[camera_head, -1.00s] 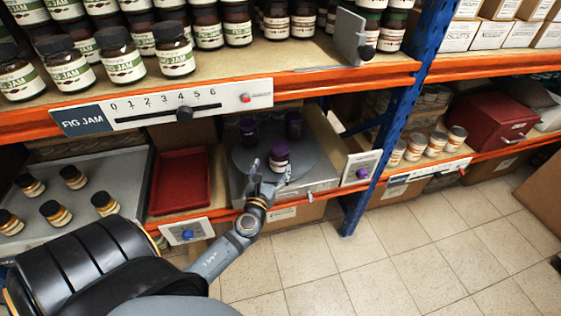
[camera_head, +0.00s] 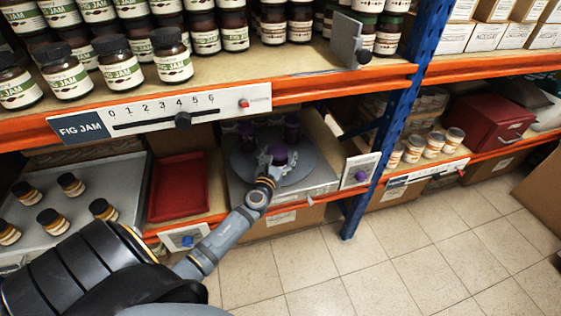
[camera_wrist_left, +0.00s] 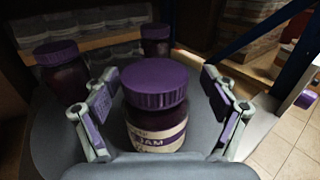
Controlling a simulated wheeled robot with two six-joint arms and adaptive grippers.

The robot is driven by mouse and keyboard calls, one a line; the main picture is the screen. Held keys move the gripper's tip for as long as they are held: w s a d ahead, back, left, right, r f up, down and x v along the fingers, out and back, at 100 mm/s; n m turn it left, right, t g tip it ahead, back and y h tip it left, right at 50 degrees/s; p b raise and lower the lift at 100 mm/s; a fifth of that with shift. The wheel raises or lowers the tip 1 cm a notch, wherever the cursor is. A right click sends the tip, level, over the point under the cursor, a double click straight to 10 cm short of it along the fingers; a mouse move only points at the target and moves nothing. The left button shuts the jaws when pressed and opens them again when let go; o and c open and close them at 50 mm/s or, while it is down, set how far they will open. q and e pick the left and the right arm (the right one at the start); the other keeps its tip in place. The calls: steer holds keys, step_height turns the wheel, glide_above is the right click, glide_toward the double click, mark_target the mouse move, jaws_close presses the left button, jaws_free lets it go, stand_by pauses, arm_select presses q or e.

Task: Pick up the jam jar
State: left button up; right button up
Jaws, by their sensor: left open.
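The jam jar (camera_wrist_left: 157,105) has a purple lid and a cream label with JAM on it. Gaps show between the fingers and the lid. Two more purple-lidded jars stand behind, one at left (camera_wrist_left: 62,68) and one at back (camera_wrist_left: 155,40). My right gripper is not in view.
The upper shelf edge (camera_head: 330,90) hangs above the turntable. A red tray (camera_head: 180,187) lies to its left, and a metal tray (camera_head: 110,170) with several amber jars is farther left. A blue post (camera_head: 375,150) stands to the right.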

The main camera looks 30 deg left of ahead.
arm_select(q)
steer(key=shift+w+a, duration=0.1)
steer(key=shift+w, duration=0.35)
steer(key=shift+r, duration=0.1)
jaws_close()
